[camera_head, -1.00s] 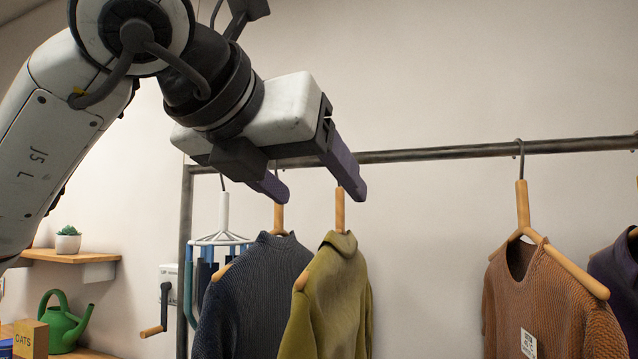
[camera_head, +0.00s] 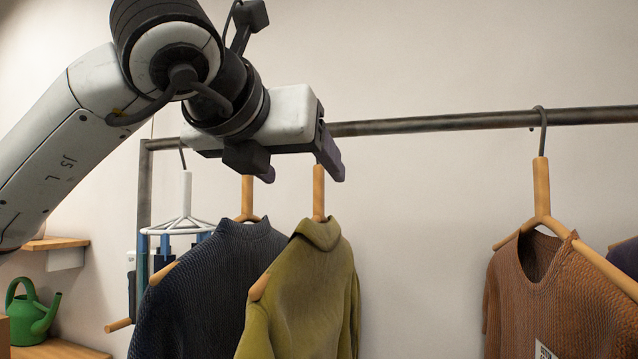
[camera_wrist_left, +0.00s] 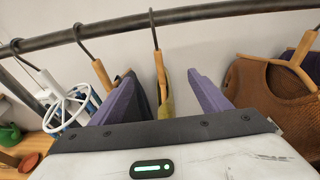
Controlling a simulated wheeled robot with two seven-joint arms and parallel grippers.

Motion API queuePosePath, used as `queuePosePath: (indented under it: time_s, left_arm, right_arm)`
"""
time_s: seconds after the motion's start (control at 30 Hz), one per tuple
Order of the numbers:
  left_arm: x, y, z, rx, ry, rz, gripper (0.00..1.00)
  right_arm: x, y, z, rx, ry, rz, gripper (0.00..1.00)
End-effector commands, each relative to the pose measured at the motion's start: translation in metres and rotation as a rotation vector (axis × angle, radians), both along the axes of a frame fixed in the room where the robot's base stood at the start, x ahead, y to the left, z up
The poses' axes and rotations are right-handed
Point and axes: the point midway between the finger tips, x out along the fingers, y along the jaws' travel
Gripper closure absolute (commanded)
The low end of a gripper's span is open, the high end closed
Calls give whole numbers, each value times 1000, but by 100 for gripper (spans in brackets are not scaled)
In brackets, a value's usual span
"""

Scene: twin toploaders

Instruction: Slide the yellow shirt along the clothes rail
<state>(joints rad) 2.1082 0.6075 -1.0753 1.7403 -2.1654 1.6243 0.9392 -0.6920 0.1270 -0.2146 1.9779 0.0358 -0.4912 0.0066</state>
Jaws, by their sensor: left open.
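The yellow shirt (camera_head: 308,285), an olive-yellow knit, hangs on a wooden hanger (camera_head: 318,192) from the dark metal clothes rail (camera_head: 430,124). My left gripper (camera_head: 298,167) is open, just under rail height in the picture; its right finger overlaps the top of the hanger neck. In the left wrist view, the yellow shirt (camera_wrist_left: 166,100) and its hanger show in the gap between the purple fingers, beyond them, with the hook on the rail (camera_wrist_left: 210,13). No contact is visible. My right gripper is not in view.
A navy sweater (camera_head: 205,290) hangs close on the left, and a white drying hanger (camera_head: 186,215) beyond it. A brown sweater (camera_head: 560,295) hangs to the right, with a wide free stretch of rail between. A green watering can (camera_head: 32,315) stands at lower left.

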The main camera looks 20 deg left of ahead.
Motion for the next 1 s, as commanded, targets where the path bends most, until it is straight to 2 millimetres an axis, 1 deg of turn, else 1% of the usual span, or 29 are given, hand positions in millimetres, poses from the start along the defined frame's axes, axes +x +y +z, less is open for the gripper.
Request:
queuePosePath:
  time_s: [0.03,0.2,0.4,0.6,0.8,1.0]
  left_arm:
    - [7,0,-1,1,5,2,30]
    - [26,0,-6,0,4,1,30]
    - [50,-2,-15,-1,5,0,30]
    - [72,-3,-20,-1,4,0,30]
    - [89,-4,-23,0,3,0,30]
    - [96,-3,-25,1,1,0,30]
  right_arm:
    - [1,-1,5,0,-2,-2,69]
    - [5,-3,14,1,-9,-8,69]
    - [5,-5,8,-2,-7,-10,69]
    - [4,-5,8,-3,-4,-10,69]
    - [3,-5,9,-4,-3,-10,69]
    - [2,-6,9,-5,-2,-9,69]
